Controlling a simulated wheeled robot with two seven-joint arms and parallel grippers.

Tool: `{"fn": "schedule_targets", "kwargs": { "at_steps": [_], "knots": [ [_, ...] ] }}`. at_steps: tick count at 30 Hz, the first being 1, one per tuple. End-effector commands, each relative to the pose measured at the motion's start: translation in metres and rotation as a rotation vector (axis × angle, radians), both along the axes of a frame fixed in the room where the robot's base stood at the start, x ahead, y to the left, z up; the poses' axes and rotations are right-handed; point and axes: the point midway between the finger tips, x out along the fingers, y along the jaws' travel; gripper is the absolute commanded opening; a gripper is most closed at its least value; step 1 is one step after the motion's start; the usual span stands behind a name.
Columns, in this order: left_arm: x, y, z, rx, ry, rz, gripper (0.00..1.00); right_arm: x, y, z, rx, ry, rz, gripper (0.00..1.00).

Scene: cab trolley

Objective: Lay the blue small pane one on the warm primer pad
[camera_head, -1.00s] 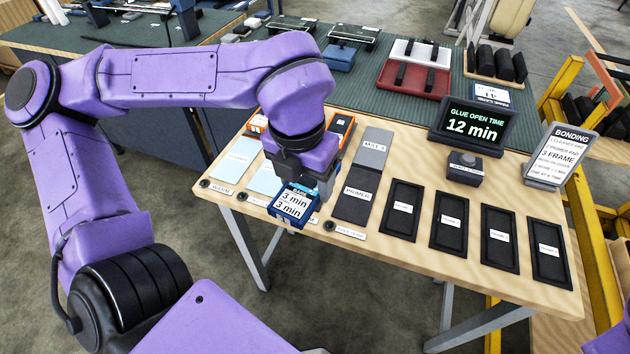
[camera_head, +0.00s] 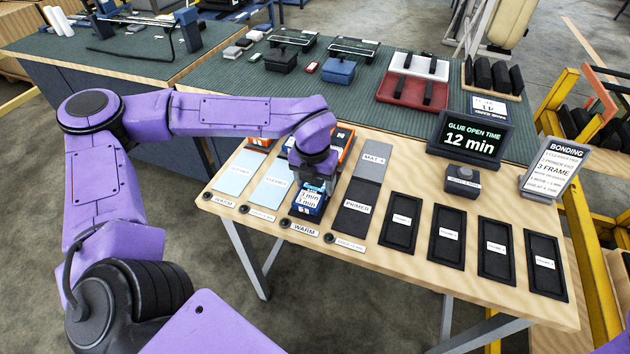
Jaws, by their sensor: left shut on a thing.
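My left gripper (camera_head: 314,184) is shut on the blue small pane one (camera_head: 306,211), which carries a white "3 min" label. The pane is over the third pad place from the left, behind the front label reading WARM (camera_head: 305,229). The warm primer pad there is mostly hidden by the pane and gripper; I cannot tell whether the pane touches it. A dark pad labelled PRIMER (camera_head: 357,206) lies just to the right. My right gripper is not in view.
Two light blue pads (camera_head: 236,174) (camera_head: 270,193) lie to the left. Several black trays (camera_head: 403,235) line the right side. A grey mat (camera_head: 373,160), a glue timer sign (camera_head: 474,137) and a bonding sign (camera_head: 556,167) stand behind. A green bench (camera_head: 374,113) lies beyond.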

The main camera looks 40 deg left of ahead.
Motion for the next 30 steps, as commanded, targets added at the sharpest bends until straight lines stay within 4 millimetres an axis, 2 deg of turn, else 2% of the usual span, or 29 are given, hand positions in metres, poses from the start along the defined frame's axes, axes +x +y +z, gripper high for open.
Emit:
{"fn": "schedule_targets", "kwargs": {
  "at_steps": [11, 12, 14, 23, 26, 30],
  "knots": [
    [0.000, 0.000, -0.007, -0.001, -0.002, 0.001, 0.22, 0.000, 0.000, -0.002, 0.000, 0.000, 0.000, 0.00],
    [0.000, 0.000, -0.007, -0.001, -0.001, 0.001, 0.72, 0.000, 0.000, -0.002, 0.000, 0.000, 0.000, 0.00],
    [0.000, 0.000, -0.006, -0.001, -0.001, 0.001, 0.91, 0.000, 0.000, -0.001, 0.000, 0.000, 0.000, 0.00],
    [0.000, 0.000, -0.004, -0.001, -0.002, 0.001, 0.91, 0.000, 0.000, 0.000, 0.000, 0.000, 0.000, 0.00],
    [0.000, 0.000, 0.006, -0.001, -0.005, 0.001, 0.91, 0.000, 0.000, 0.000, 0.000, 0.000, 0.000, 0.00],
    [-0.004, -0.001, 0.040, -0.001, -0.009, 0.001, 0.91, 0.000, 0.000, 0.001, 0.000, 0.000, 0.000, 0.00]
  ]
}}
